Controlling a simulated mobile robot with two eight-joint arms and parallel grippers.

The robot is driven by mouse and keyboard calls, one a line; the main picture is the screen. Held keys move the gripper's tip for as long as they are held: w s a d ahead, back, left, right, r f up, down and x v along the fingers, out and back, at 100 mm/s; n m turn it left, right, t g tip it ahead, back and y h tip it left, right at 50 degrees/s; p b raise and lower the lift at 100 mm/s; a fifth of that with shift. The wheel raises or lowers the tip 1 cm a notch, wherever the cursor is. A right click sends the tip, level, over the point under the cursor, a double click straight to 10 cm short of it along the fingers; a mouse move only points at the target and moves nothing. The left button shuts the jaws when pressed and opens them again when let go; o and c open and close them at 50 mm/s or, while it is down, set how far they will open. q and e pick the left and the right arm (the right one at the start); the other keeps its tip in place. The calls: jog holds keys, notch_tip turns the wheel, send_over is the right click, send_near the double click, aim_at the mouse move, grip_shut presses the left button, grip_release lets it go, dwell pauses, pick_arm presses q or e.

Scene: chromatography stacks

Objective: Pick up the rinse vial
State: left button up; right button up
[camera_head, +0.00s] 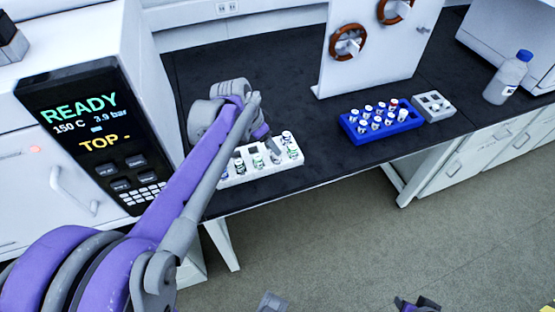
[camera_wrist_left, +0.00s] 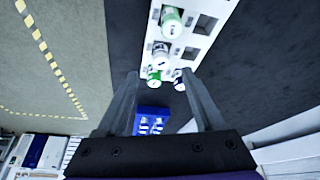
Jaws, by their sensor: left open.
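A white vial rack (camera_head: 262,174) stands near the front edge of the dark bench, holding several white-capped vials with green or dark labels. My left gripper (camera_head: 270,145) is over the rack's right part and partly hides it. In the left wrist view my open left gripper (camera_wrist_left: 160,76) has a green-labelled vial (camera_wrist_left: 154,75) and a dark-labelled vial (camera_wrist_left: 178,79) between or just beyond its fingertips. Contact cannot be told. More vials stand in the rack (camera_wrist_left: 204,26) in that view. I cannot tell which vial is the rinse vial. No right gripper is clearly identifiable.
A blue rack (camera_head: 365,137) of vials stands to the right, with a small grey block (camera_head: 433,108) beside it. A white panel (camera_head: 375,60) stands behind. A blue-capped bottle (camera_head: 507,80) is far right. The READY instrument (camera_head: 95,130) borders the left.

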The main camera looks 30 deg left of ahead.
aim_at(277, 158)
pick_arm(q)
jog(key=shift+x, duration=1.15)
jog(key=b+x, duration=0.1)
jog(key=x, duration=0.4)
jog(key=shift+w+a, duration=0.1)
jog(key=shift+w, duration=0.05)
jog(key=shift+c, duration=0.3)
grip_shut()
